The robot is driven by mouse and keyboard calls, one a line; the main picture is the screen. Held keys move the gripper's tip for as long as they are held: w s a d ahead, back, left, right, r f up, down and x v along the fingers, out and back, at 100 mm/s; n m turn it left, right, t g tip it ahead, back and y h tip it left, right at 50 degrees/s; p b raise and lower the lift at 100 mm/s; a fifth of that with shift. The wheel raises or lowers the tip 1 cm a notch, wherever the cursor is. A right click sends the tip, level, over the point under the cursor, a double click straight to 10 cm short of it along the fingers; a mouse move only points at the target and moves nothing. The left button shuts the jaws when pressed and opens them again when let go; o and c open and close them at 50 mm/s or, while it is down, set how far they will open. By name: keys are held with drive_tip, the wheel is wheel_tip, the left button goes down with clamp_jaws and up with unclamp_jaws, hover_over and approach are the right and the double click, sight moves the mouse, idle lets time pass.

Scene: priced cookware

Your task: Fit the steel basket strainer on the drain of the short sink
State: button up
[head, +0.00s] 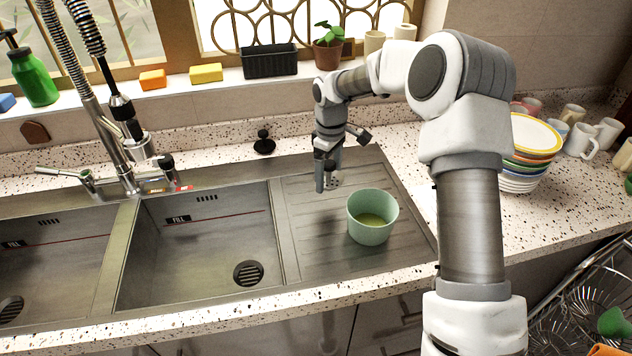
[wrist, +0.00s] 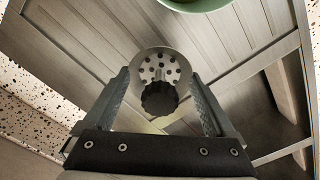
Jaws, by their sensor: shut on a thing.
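My gripper (head: 326,184) is shut on the steel basket strainer (head: 335,181), above the left part of the ribbed drainboard. In the wrist view the strainer (wrist: 163,67) shows as a round perforated steel disc with a black knob, between the two fingers of my gripper (wrist: 161,80). The right basin (head: 160,255) has a dark round drain (head: 248,273) in its floor, to the lower left of my gripper. The left basin (head: 55,245) has another drain (head: 10,311) near the picture's left edge. I cannot tell which basin is the short one.
A mint green pot (head: 355,226) stands on the drainboard (head: 310,245), close right of my gripper. A black knobbed stopper (head: 264,142) sits on the back counter. A tall spring faucet (head: 118,165) stands behind the basins. Stacked bowls (head: 525,165) are at right.

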drive_tip(key=w+a+f, duration=0.2)
drive_tip(key=w, duration=0.1)
drive_tip(key=w+a+f, duration=0.1)
drive_tip(key=shift+w+a+f, duration=0.1)
drive_tip(key=shift+w+f, duration=0.1)
drive_tip(key=shift+w, duration=0.1)
drive_tip(key=shift+f+p, duration=0.45)
drive_tip(key=shift+f, duration=1.3)
drive_tip(key=shift+f, duration=0.1)
drive_tip(key=shift+f, duration=0.15)
drive_tip(key=o, duration=1.2)
drive_tip(key=shift+c, duration=0.2)
